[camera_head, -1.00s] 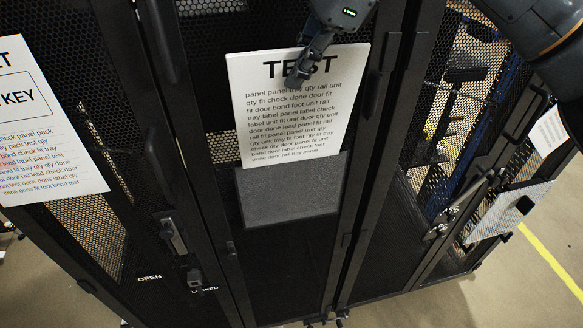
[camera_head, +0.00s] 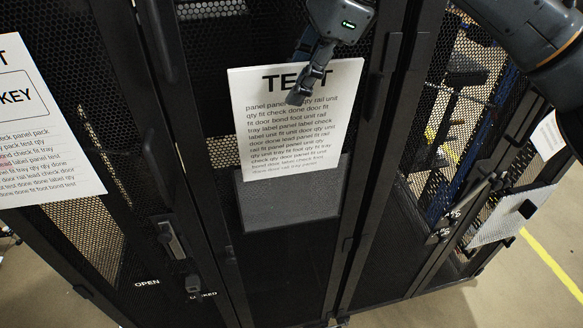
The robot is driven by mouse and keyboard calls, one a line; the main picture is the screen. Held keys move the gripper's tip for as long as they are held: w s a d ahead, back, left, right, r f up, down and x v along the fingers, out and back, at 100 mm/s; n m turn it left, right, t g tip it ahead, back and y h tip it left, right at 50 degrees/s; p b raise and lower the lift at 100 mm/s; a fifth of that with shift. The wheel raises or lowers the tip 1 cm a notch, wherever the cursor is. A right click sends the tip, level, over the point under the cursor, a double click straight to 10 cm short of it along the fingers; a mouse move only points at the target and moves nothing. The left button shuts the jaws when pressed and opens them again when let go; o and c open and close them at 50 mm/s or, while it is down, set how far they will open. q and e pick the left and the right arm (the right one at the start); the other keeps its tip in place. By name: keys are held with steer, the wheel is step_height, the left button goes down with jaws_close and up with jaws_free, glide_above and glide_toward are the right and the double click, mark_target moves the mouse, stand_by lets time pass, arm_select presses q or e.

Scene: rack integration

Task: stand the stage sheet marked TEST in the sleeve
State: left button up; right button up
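The white stage sheet marked TEST (camera_head: 290,135) is upright in front of the middle rack door, slightly tilted. My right gripper (camera_head: 297,98) comes down from the top over the sheet's upper edge, with one dark finger across the heading. It appears shut on the sheet; the other finger is hidden behind it. The grey sleeve (camera_head: 290,204) is on the dark door just below. The sheet's lower edge overlaps the sleeve's top part in the view; I cannot tell whether it is inside or in front. My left gripper is not in view.
Another white sheet with a boxed KEY (camera_head: 45,130) is at the left. Black mesh rack doors with handles (camera_head: 165,240) fill the view. A white panel (camera_head: 512,215) and a small sheet (camera_head: 548,135) are at the right. Floor with a yellow line (camera_head: 550,262) shows at lower right.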

steer(key=v, duration=1.2)
steer(key=shift+d, duration=0.1)
stand_by(0.8)
